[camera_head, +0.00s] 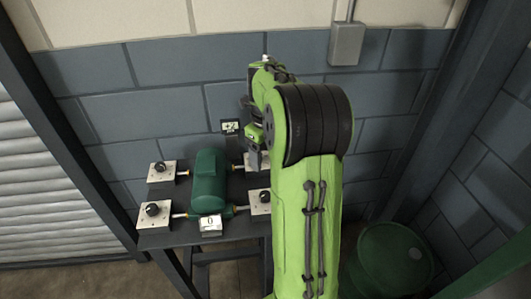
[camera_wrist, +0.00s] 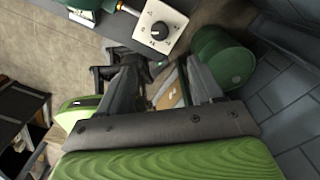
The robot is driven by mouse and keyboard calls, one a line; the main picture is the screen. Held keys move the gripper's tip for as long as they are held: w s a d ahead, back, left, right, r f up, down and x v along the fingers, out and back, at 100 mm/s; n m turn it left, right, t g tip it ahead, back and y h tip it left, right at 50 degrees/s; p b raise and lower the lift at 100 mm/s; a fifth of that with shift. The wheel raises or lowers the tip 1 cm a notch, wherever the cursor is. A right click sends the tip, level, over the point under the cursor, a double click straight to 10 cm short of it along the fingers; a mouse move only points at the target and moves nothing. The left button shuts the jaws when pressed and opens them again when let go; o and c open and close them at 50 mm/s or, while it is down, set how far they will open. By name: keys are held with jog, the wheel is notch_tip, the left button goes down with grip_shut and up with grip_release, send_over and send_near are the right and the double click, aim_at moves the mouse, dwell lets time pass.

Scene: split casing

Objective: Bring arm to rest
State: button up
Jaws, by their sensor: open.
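My gripper (camera_wrist: 163,66) shows in the wrist view with its two dark fingers spread apart and nothing held between them. In the head view my green arm rises from the bottom and bends at a dark joint; its far end is partly hidden behind that joint, above the right side of the workbench. The green casing (camera_head: 209,182) lies on the dark bench (camera_head: 180,238), with thin pipes leading to pale blocks. I cannot see a split in it.
Pale knob blocks stand at the left front (camera_head: 154,213) and left back (camera_head: 162,171); another knob block (camera_wrist: 157,32) shows near my fingers in the wrist view. A green barrel (camera_head: 393,258) stands right of the bench. A block wall (camera_head: 170,65) closes the back.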

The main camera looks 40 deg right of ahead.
jog(key=shift+a, duration=0.1)
jog(key=s+a+r+n+t+h, duration=0.1)
jog(key=s+a+r+n, duration=0.15)
jog(key=a+n, duration=0.4)
jog(key=s+a+r+n+t, duration=0.1)
jog(key=s+a+r+n, duration=0.1)
jog(key=a+r+n, duration=0.35)
jog(key=s+a+f+n+t, duration=0.1)
jog(key=s+a+n, duration=0.4)
jog(key=n, duration=0.6)
jog(key=s+a+f+n+t+y, duration=0.1)
jog(key=s+a+n, duration=0.5)
jog(key=n, duration=0.6)
jog(key=shift+s+t, duration=0.45)
jog(key=shift+t, duration=0.35)
jog(key=shift+f, duration=0.1)
